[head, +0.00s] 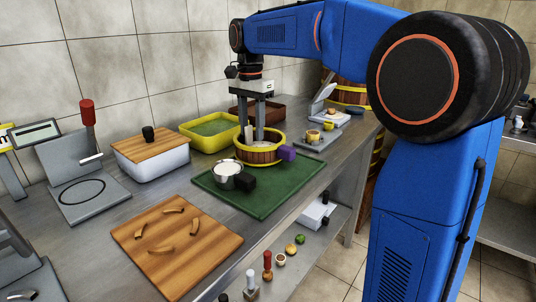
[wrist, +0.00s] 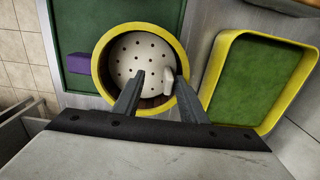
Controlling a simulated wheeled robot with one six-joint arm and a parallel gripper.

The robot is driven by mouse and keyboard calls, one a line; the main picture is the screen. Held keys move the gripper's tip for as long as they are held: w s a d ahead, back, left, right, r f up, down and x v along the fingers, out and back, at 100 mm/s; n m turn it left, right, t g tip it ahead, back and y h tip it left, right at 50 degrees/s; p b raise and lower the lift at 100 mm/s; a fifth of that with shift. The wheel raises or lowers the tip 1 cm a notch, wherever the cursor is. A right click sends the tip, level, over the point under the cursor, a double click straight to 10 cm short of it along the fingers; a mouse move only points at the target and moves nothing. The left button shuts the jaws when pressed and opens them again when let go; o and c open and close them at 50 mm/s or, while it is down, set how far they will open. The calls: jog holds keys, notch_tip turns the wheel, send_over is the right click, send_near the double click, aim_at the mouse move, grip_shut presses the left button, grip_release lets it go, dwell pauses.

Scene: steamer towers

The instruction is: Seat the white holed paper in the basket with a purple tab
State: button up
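The basket (head: 258,154) has a yellow rim, brown slatted sides and a purple tab (head: 287,153). It stands on the green mat. In the wrist view the white holed paper (wrist: 135,60) lies inside the yellow rim (wrist: 98,72), with a small upright white grip (wrist: 168,80) on it. Brown inner wall shows below and right of the paper; I cannot tell whether it lies fully flat. My gripper (wrist: 160,76) is over the basket, fingers down and apart. The white grip is between them, close to the right finger, with a gap to the left finger.
A metal cup (head: 228,176) with a black handle stands just in front of the basket on the green mat (head: 262,204). A yellow-rimmed green tray (head: 190,137) is behind. A wooden board (head: 180,262) with several brown pieces and a lidded white box (head: 155,160) are left.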

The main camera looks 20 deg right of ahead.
notch_tip(320, 180, up, 6)
jog(key=s, duration=0.1)
jog(key=shift+d, duration=0.35)
dwell(1.8)
jog(key=o, duration=0.6)
jog(key=shift+c, duration=0.2)
